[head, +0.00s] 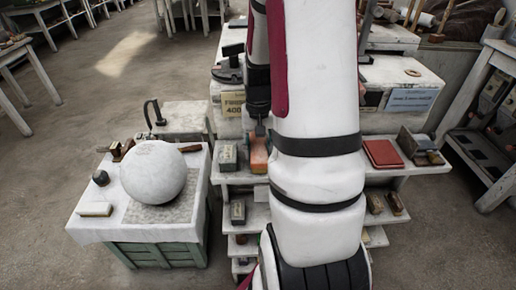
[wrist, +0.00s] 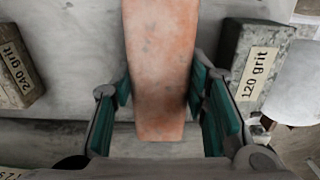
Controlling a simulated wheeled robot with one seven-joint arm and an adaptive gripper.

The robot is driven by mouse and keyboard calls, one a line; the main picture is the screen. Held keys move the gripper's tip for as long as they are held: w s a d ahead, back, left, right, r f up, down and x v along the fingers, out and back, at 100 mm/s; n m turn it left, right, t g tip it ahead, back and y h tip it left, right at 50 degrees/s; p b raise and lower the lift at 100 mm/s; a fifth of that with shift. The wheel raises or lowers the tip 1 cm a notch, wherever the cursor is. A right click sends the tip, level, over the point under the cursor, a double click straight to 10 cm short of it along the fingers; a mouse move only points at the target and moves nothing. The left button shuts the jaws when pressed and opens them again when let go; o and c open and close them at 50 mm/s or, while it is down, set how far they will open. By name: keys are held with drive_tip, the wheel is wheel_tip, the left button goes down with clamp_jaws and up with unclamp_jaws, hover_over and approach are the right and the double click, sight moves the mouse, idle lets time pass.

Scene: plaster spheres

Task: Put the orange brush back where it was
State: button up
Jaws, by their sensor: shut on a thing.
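The orange brush (head: 259,158) shows in the head view as a scuffed orange block at the shelf tier, left of my arm. In the wrist view the orange brush (wrist: 160,60) runs from the top edge down between my fingers; no bristles show. My gripper (wrist: 166,108) is shut on it, with a teal pad on each side. In the head view my gripper (head: 259,131) is small and partly hidden by my arm. I cannot tell whether the brush touches the shelf.
A 240 grit block (wrist: 18,70) lies left of the brush and a 120 grit block (wrist: 252,65) right of it. A red book (head: 383,154) lies on the shelf at right. A white sphere (head: 153,172) stands on a covered table (head: 190,212) at left.

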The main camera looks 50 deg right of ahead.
sight(259, 146)
drive_tip(key=shift+f, duration=0.35)
drive_tip(key=o, duration=1)
wheel_tip(259, 146, up, 12)
drive_tip(key=s+a+r+n+t, duration=0.1)
drive_tip(key=a+r+n, duration=0.1)
drive_tip(key=a+r, duration=0.45)
drive_tip(key=a+r+n+t, duration=0.1)
drive_tip(key=a+r+n, duration=0.2)
drive_tip(key=a, duration=0.6)
drive_tip(key=shift+s+a+r+n+t, duration=0.3)
drive_tip(key=shift+s+a+n+t, duration=0.35)
drive_tip(key=shift+s+a, duration=0.85)
drive_tip(key=shift+s+a+r+n+t, duration=0.35)
drive_tip(key=shift+s+a+n, duration=0.6)
drive_tip(key=shift+a, duration=1.1)
drive_tip(key=shift+s+a+r+n+t, duration=0.25)
drive_tip(key=shift+s+a+n+t, duration=0.35)
drive_tip(key=shift+s+a, duration=0.95)
drive_tip(key=shift+w+a, duration=0.2)
drive_tip(key=shift+w, duration=0.05)
